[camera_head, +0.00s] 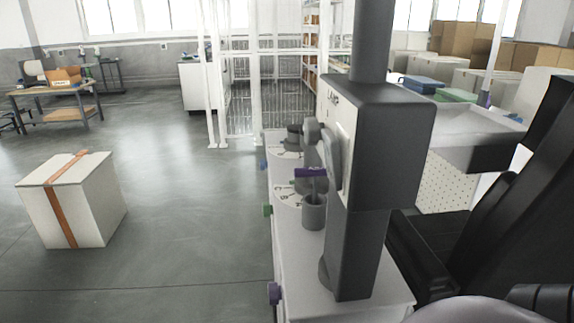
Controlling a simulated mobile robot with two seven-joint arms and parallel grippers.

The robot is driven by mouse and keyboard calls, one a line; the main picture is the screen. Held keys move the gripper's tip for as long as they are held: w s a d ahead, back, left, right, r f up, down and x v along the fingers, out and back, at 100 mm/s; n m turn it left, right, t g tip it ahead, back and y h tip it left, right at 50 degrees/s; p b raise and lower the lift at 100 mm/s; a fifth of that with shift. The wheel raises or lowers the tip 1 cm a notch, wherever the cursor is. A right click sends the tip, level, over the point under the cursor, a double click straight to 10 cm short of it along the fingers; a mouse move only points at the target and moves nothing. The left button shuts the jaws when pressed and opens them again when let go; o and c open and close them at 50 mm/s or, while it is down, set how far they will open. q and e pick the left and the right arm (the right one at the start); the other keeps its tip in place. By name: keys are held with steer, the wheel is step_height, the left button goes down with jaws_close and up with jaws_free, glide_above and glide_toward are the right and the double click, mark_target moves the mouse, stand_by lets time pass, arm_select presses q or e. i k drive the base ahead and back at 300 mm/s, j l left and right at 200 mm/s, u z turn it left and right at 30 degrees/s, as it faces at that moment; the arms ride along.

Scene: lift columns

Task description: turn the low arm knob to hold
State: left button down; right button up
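A dark grey lift column (358,240) with a boxy head (383,140) stands on a pale bench-like unit (320,285). A round grey knob or disc (333,158) is on the head's left face, seen nearly edge-on. A dark knob (294,135) sits on the upper dial plate, and a grey cylinder (313,212) stands by the lower dial plate (287,194). A purple bar (311,172) lies between them. I cannot tell which is the low arm knob, and the dial lettering is too small to read. Neither gripper shows.
Blue, green and purple knobs (274,293) stick out from the unit's left side. Black arm links, probably mine, fill the right. A taped carton (75,200) is on the floor at left; the floor between is clear.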

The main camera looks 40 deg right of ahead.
mark_target(264, 164)
steer(key=i+j+z, duration=0.15)
steer(key=j+z, duration=0.3)
steer(key=i+j+z, duration=0.15)
steer(key=j+z, duration=1.15)
steer(key=i+z, duration=0.15)
steer(key=z, duration=0.8)
steer(key=i+j+z, duration=0.25)
steer(key=j+z, duration=0.25)
steer(key=j, duration=0.2)
steer(key=i+j+z, duration=0.1)
steer(key=j, duration=0.3)
steer(key=i+j+z, duration=0.15)
steer(key=j, duration=0.25)
steer(key=i+j, duration=0.1)
steer(key=j, duration=0.4)
steer(key=i+j, duration=0.15)
steer(key=j, duration=0.35)
steer(key=i+j, duration=0.1)
steer(key=j, duration=0.4)
